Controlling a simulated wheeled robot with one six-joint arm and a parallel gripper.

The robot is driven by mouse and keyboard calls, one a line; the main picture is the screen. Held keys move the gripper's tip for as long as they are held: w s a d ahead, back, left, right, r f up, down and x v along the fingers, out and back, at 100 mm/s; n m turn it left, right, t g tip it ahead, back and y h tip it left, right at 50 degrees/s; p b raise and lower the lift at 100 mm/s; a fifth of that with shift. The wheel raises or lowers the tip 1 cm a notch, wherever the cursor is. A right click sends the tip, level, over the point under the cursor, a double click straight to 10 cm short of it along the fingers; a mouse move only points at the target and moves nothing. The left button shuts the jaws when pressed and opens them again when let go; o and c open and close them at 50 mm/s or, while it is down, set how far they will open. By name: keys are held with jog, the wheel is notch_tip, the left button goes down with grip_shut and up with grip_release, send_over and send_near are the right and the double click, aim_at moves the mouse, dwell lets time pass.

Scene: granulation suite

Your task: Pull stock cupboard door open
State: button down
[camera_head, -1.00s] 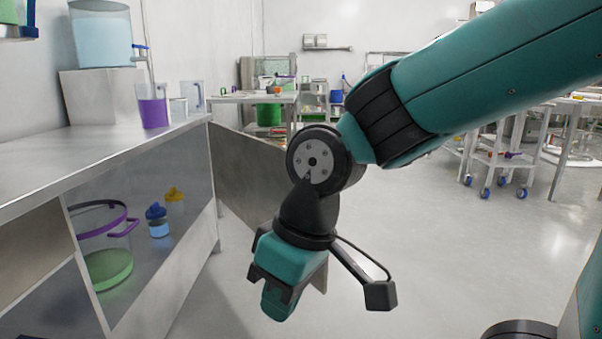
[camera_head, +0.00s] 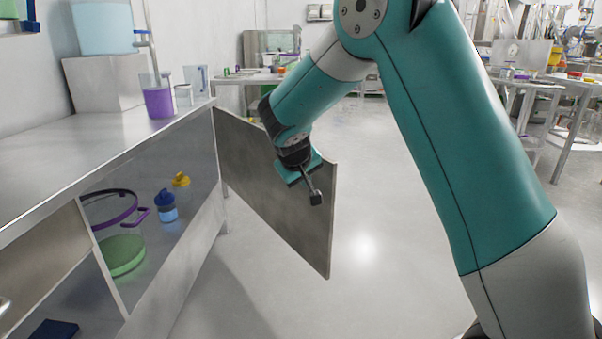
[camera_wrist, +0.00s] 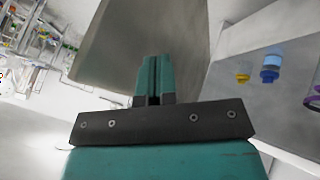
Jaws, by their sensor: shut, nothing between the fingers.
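The stock cupboard door (camera_head: 285,200) is a grey metal panel standing swung out from the far end of the cupboard (camera_head: 150,290). It also fills the upper middle of the wrist view (camera_wrist: 140,45). My gripper (camera_wrist: 152,75) is shut and empty, with its fingers pointing toward the door panel in the wrist view. In the head view my wrist (camera_head: 300,170) is in front of the door's upper part and hides some of it. I cannot tell whether the fingers touch the panel.
Inside the cupboard stand a green-filled vessel with a purple rim (camera_head: 122,250), a blue-capped bottle (camera_head: 166,206) and a yellow-capped one (camera_head: 181,180). A purple-filled beaker (camera_head: 158,100) is on the counter (camera_head: 60,170). The floor (camera_head: 385,210) right of the door is clear.

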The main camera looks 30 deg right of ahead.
aim_at(319, 184)
jog(key=d, duration=0.1)
jog(key=d+f, duration=0.1)
jog(key=d, duration=0.1)
jog(key=w+d+b, duration=0.1)
jog(key=shift+w+d+f, duration=0.1)
jog(key=shift+d+f, duration=0.2)
jog(key=shift+f, duration=0.05)
jog(key=shift+d, duration=0.15)
